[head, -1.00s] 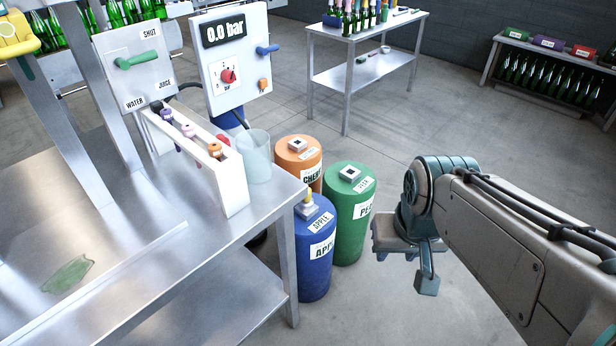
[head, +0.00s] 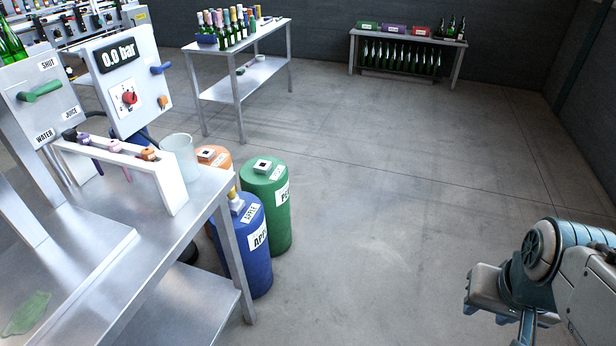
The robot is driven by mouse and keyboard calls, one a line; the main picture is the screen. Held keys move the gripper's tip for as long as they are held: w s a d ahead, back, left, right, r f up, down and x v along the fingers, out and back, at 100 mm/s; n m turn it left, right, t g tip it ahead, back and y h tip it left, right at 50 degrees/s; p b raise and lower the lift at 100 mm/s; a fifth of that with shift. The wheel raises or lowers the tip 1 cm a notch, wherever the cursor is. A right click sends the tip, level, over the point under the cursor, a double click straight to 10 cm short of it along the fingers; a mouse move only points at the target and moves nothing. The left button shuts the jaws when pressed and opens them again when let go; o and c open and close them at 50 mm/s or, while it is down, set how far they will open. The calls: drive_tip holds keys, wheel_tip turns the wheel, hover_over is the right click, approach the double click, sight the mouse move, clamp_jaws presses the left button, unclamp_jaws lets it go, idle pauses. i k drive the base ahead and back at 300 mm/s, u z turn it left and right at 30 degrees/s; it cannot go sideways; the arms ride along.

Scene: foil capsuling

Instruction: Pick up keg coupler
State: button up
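A small yellow fitting (head: 232,193) stands on top of the blue apple keg (head: 257,268); it may be the keg coupler, but it is too small to be sure. The blue keg stands on the floor just right of the steel table. My gripper (head: 498,312) is at the lower right, over open floor, well to the right of the kegs and apart from everything. Nothing shows held in it. Its fingers are partly hidden or cut off, so their opening is unclear.
A green keg (head: 268,215) and an orange keg (head: 213,160) stand beside the blue one. A bottle table (head: 268,40) and shelf (head: 447,43) stand behind. The middle floor is clear.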

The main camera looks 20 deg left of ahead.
sight(233, 199)
drive_tip(key=z, duration=0.05)
drive_tip(key=i, duration=1.55)
drive_tip(key=u, duration=1.15)
drive_tip(key=i, duration=1)
drive_tip(key=u, duration=1.6)
drive_tip(key=i, duration=0.5)
drive_tip(key=u, duration=0.4)
